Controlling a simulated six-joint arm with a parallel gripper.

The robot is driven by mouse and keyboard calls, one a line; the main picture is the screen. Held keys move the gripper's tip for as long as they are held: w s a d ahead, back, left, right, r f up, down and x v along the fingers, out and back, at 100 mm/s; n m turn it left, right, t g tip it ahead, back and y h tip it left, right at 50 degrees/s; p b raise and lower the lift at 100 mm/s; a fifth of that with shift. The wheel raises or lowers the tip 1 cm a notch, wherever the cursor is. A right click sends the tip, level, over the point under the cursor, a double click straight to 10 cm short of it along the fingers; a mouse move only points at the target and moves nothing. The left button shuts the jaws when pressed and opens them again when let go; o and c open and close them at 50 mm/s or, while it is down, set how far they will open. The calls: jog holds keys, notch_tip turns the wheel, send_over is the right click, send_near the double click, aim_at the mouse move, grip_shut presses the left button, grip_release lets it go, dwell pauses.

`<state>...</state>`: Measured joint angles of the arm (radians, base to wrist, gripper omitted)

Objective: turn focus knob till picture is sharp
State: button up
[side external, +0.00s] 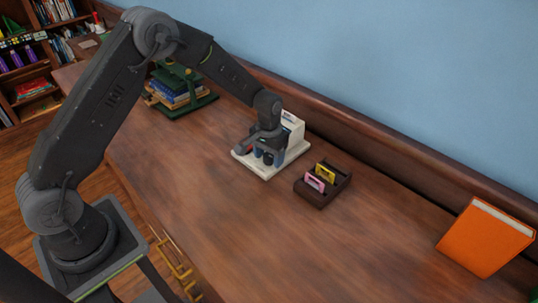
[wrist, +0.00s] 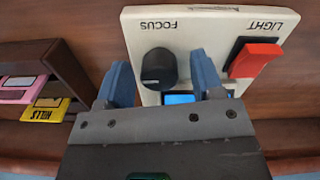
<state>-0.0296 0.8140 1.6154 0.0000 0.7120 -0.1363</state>
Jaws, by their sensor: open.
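The black focus knob (wrist: 159,69) stands on the cream panel of the white device (wrist: 205,35), under the printed word FOCUS. My gripper (wrist: 162,85) is open, and in the wrist view its two blue fingers are on either side of the knob's lower part, with visible gaps. A small lit blue screen (wrist: 180,98) shows between the fingers, mostly hidden by my gripper, so I cannot tell whether its picture is sharp. In the side view my gripper (side external: 266,157) is low over the device (side external: 292,131), which stands on the wooden desk.
A red switch (wrist: 255,60) marked LIGHT is close to the right finger. A dark tray (side external: 310,192) holds pink and yellow slides beside the device. An orange book (side external: 485,238) stands at right; a green stand with books (side external: 183,96) is at the back left. The front desk is clear.

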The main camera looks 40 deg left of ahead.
jog(key=shift+c, duration=0.3)
jog(key=c, duration=0.9)
jog(key=shift+o, duration=0.2)
jog(key=shift+m, duration=0.4)
jog(key=m, duration=0.5)
jog(key=shift+d+m, duration=0.1)
jog(key=shift+m, duration=0.2)
jog(key=m, duration=0.5)
jog(key=shift+r, duration=0.1)
jog(key=shift+m, duration=0.4)
